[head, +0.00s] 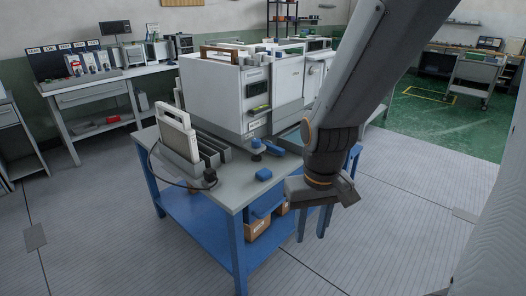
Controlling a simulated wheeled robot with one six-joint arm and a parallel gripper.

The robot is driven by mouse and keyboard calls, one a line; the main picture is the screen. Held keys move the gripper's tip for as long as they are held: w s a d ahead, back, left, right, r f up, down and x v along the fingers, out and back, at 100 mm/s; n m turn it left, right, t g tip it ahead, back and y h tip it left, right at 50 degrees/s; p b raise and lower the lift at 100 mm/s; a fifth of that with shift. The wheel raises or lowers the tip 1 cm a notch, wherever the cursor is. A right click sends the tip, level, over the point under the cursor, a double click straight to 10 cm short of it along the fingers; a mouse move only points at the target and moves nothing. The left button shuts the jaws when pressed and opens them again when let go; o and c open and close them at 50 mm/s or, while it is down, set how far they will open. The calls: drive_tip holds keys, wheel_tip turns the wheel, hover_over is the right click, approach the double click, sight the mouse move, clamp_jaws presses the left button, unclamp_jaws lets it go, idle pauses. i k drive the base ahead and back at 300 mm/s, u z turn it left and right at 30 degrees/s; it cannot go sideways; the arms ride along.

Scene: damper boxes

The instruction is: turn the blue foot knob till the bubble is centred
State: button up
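Several small blue parts sit at the front of the white instrument (225,95) on the grey-topped bench (232,190). One is a round blue knob-like part (257,143) at the instrument's lower front corner. A blue block (274,149) lies just right of it, and another blue block (264,174) lies nearer the bench edge. I cannot tell surely which is the foot knob. No bubble can be made out.
A white panel in a grey slotted rack (205,152) stands at the bench's left, with a dark cable beside it. Cardboard boxes (257,226) sit on the blue lower shelf. A side table (95,90) stands back left.

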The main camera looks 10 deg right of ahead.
sight(255, 142)
drive_tip(key=u, duration=0.05)
drive_tip(key=k, duration=0.7)
drive_tip(key=z, duration=0.95)
drive_tip(key=i, duration=1.3)
drive_tip(key=u, duration=0.5)
drive_tip(key=i, duration=0.65)
drive_tip(key=u, duration=0.5)
